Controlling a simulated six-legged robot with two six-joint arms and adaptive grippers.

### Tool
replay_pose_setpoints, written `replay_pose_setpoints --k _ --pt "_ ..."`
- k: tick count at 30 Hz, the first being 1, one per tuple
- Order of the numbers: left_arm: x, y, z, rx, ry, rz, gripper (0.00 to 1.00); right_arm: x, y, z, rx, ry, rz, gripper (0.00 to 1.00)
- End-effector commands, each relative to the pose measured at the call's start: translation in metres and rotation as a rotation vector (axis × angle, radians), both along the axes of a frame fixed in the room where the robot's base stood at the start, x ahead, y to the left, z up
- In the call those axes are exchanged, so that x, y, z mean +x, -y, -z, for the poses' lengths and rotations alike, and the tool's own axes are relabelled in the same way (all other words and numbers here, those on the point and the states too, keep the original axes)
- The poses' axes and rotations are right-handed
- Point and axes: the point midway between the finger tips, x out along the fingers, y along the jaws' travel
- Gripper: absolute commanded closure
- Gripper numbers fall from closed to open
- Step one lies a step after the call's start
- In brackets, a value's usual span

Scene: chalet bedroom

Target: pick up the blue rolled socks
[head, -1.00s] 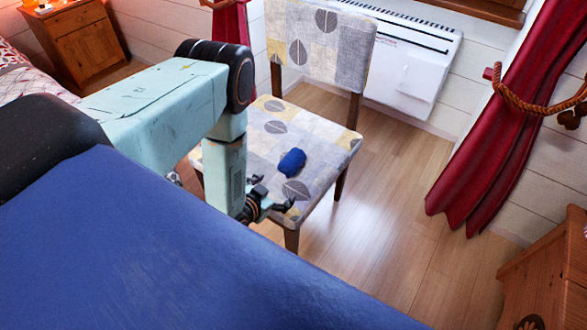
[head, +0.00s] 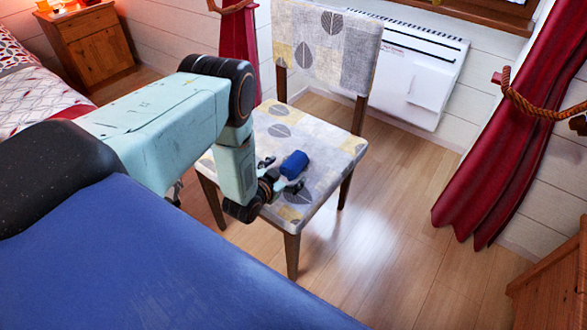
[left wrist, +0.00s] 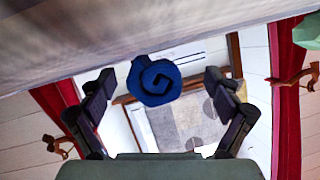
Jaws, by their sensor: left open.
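The blue rolled socks (head: 294,165) lie on the patterned seat of the chair (head: 318,143). In the left wrist view the socks (left wrist: 155,81) show their spiral end, ahead of the jaws and between the two fingers in the picture. My left gripper (head: 281,174) is open and low over the front part of the seat, with its fingers pointing at the socks. In the left wrist view the left gripper (left wrist: 160,84) has a finger on each side with gaps to the socks. My right gripper is not in view.
The chair's backrest (head: 325,45) rises behind the socks. A white wall heater (head: 410,75) and red curtain (head: 500,130) stand beyond. A bed (head: 35,95) and wooden nightstand (head: 98,50) are at the left. The wooden floor (head: 400,220) right of the chair is clear.

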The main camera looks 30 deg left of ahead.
Motion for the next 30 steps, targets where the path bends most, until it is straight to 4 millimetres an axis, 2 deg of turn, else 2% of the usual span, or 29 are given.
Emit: replay_pose_setpoints --k 9,27,30 --pt "0.0032 0.0021 0.0002 0.0 0.0 0.0 0.11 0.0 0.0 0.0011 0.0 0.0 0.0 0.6" --pt "0.0029 0.0019 0.0004 0.0 0.001 0.0 0.62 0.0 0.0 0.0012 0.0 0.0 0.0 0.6" --pt "0.0031 0.0019 0.0002 0.0 0.001 0.0 0.66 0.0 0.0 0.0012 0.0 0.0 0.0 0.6"
